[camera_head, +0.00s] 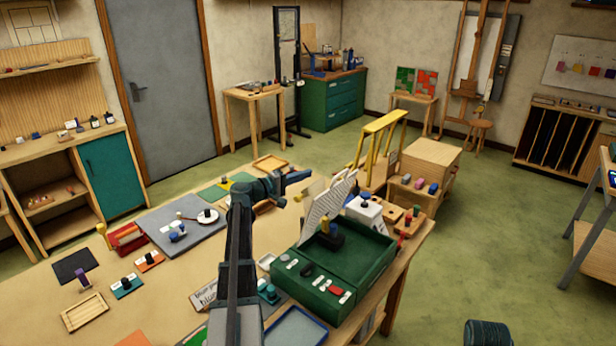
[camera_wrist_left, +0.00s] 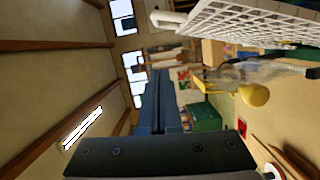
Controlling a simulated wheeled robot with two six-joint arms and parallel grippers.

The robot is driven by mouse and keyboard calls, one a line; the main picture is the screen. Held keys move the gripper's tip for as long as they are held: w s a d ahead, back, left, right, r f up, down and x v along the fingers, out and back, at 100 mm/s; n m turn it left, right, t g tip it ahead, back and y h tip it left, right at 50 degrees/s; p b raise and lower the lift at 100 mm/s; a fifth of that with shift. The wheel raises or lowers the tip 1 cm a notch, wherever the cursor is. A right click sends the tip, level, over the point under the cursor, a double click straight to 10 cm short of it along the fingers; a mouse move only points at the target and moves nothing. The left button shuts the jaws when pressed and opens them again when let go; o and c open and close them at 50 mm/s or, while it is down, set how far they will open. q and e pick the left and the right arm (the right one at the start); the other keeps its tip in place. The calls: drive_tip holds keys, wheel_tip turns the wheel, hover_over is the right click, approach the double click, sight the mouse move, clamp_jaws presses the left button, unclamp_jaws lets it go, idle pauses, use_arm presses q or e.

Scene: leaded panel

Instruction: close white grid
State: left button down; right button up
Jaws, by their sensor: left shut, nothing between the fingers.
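The white grid (camera_head: 328,207) stands raised and tilted at the back of a green box (camera_head: 318,290) on the table, leaving the box open. In the left wrist view the white grid (camera_wrist_left: 250,24) spans the upper right, close to the camera. My left gripper (camera_head: 308,176) is shut and empty, just left of the grid's upper part and above the table. Its shut fingers also show in the left wrist view (camera_wrist_left: 163,85). I cannot tell whether they touch the grid; a gap seems to show.
Dark and yellow bottles (camera_head: 331,235) stand at the box. A white block (camera_head: 363,210) and a yellow rack (camera_head: 378,140) are behind it. A grey board (camera_head: 180,228) and small tools lie to the left. The air above the box front is clear.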

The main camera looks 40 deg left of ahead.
use_arm(q)
drive_tip(key=w+d, duration=0.2)
drive_tip(key=w, duration=0.1)
drive_tip(key=w+d, duration=0.3)
drive_tip(key=shift+w+d+f, duration=0.2)
drive_tip(key=shift+d, duration=0.05)
drive_tip(key=shift+d+f, duration=0.1)
drive_tip(key=shift+d, duration=0.25)
